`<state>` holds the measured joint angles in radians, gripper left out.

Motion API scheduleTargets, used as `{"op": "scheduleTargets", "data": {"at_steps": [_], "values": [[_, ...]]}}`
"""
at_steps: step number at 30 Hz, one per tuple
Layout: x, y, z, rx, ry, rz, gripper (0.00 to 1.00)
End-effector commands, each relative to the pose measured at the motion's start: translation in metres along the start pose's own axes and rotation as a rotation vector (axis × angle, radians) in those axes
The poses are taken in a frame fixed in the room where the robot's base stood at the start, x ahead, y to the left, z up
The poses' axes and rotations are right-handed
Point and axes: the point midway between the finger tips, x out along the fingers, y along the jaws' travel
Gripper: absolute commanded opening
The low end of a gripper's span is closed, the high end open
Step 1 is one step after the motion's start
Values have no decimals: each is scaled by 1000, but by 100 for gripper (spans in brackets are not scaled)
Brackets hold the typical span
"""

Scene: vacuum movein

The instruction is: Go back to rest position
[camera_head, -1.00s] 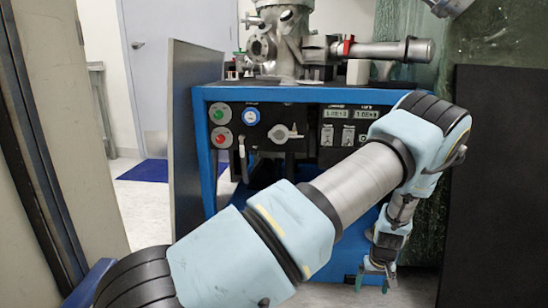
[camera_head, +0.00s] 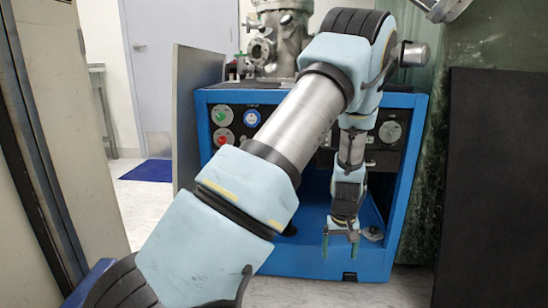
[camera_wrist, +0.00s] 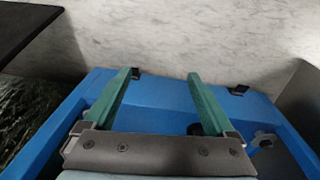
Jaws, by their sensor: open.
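My gripper (camera_head: 341,244) points down in front of the lower part of the blue vacuum machine (camera_head: 318,262). Its two green fingers are apart with nothing between them. The wrist view shows the open gripper (camera_wrist: 155,100) over the machine's blue base (camera_wrist: 160,90), with pale floor beyond it. My arm crosses the head view from lower left to upper right and hides part of the machine's front panel.
A black panel (camera_head: 495,180) stands at the right. Metal vacuum parts (camera_head: 283,45) sit on top.

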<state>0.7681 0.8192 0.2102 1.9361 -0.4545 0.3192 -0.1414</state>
Motion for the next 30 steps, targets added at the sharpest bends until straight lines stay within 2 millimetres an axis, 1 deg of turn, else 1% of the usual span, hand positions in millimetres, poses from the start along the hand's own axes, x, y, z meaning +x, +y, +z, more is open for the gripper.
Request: {"op": "scheduleTargets", "data": {"at_steps": [1,2,3,4,6,8,9,12,15,21,25,27,30], "values": [[-25,-19,-3,-15,0,10,90],[-38,-30,-3,-17,-1,14,90],[-56,-47,-2,-20,-1,18,90],[-70,-59,0,-22,-2,22,90],[-101,-89,8,-21,-2,27,90],[-125,-113,18,-18,0,29,90],[-140,-129,25,-15,3,29,90],[-171,-162,46,-4,11,22,90],[-194,-187,66,7,20,11,90],[-224,-224,102,26,35,-18,90],[-239,-243,126,36,43,-41,90],[-258,-239,120,40,39,-39,90],[-275,-238,118,40,39,-38,90]]}}
